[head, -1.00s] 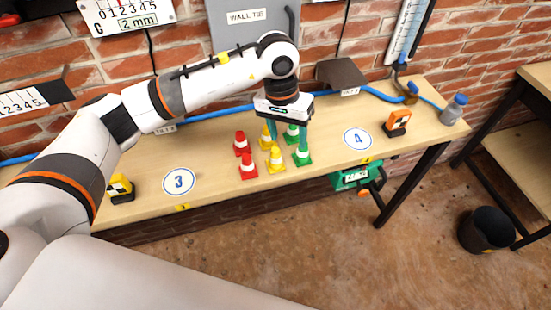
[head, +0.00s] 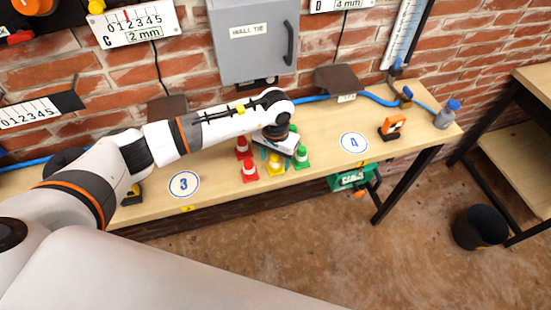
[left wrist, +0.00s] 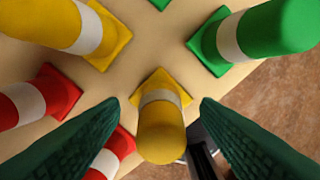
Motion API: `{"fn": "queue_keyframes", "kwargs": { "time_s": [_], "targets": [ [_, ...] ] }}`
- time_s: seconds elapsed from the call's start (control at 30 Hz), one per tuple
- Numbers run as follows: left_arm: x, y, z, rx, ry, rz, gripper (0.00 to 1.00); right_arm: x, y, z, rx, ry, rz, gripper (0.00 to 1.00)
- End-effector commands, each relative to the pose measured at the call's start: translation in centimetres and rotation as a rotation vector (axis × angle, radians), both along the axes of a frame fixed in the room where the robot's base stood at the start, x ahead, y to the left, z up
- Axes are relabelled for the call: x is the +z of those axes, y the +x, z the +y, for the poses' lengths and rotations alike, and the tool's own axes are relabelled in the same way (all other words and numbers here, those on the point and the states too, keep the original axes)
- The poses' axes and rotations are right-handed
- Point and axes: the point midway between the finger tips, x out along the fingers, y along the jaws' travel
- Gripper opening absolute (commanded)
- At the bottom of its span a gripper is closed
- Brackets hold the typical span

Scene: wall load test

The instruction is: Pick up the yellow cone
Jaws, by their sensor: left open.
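The front yellow cone (head: 275,170), with a white band, stands on the wooden bench among the other cones. In the left wrist view this yellow cone (left wrist: 162,130) lies between the two green fingers. A second yellow cone (left wrist: 82,28) is at the upper left there; in the head view the gripper mostly hides it. My left gripper (left wrist: 160,103) is open, with a finger on each side of the front yellow cone and no clear contact. In the head view its wrist is above the cones and hides its fingers. My right gripper is not in view.
Red cones (head: 249,172) stand left of the yellow cone and green cones (head: 301,160) right of it, close by. The bench (head: 225,178) has round signs 3 (head: 184,184) and 4 (head: 354,142). An orange device (head: 393,127) and a bottle (head: 447,114) stand farther right.

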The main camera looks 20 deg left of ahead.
Motion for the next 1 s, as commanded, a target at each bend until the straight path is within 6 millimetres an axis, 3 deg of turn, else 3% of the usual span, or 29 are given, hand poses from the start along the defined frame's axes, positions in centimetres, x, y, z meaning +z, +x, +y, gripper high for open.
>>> {"fn": "queue_keyframes", "kwargs": {
  "time_s": [0.3,0.6,0.87,1.0],
  "targets": [
    [-0.8,0.0,0.0,-0.001,-0.001,-0.001,0.57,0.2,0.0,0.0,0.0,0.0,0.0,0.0],
    [-0.8,0.0,0.0,-0.001,-0.001,-0.001,0.1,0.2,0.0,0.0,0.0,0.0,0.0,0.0],
    [-0.6,0.0,0.0,-0.001,-0.001,-0.002,0.09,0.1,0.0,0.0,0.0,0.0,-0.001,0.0],
    [0.9,0.2,0.0,0.0,-0.002,-0.006,0.09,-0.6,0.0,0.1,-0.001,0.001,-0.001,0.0]
  ]
}}
